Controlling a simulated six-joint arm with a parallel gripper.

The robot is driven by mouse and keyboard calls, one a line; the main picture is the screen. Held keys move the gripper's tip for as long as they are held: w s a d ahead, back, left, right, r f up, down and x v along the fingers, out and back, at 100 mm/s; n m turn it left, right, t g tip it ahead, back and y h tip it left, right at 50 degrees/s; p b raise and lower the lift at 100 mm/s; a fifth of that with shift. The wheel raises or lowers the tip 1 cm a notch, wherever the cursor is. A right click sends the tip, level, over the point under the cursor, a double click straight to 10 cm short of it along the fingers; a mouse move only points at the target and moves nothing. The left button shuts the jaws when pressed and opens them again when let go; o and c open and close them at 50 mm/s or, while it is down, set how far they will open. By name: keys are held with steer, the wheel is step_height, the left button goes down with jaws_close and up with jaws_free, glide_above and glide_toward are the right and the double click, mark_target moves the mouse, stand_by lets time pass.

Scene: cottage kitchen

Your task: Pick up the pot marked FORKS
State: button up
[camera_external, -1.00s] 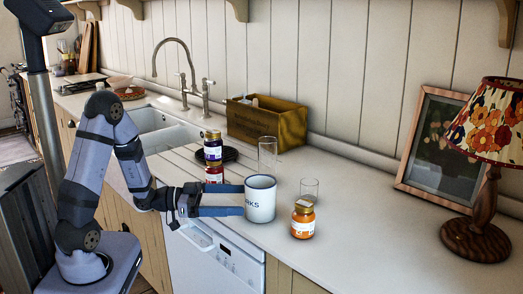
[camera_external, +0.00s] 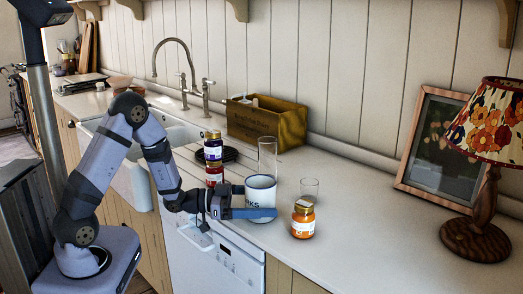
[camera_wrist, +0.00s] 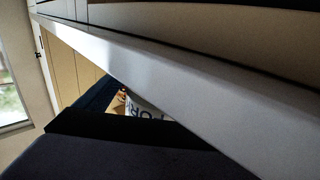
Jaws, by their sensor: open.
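The white pot (camera_external: 262,189) with a dark rim and dark lettering stands upright on the worktop in the outside view. Only "KS" of its lettering shows there, above my near finger. My gripper (camera_external: 258,205) is open, with one finger across the front of the pot's lower half. The other finger is mostly hidden behind the pot, so I cannot tell whether either finger touches it. In the wrist view a small part of the pot (camera_wrist: 148,109) with the letters "FOR" shows between dark and pale shapes that hide the rest.
A short glass (camera_external: 310,187) and an orange jar (camera_external: 303,222) stand to the right. A wooden box (camera_external: 268,124) is at the back.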

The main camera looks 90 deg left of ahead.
steer(key=shift+w, duration=1.3)
steer(key=c, duration=1.5)
steer(key=shift+o, duration=0.2)
steer(key=shift+r, duration=0.15)
step_height(320, 180, up, 10)
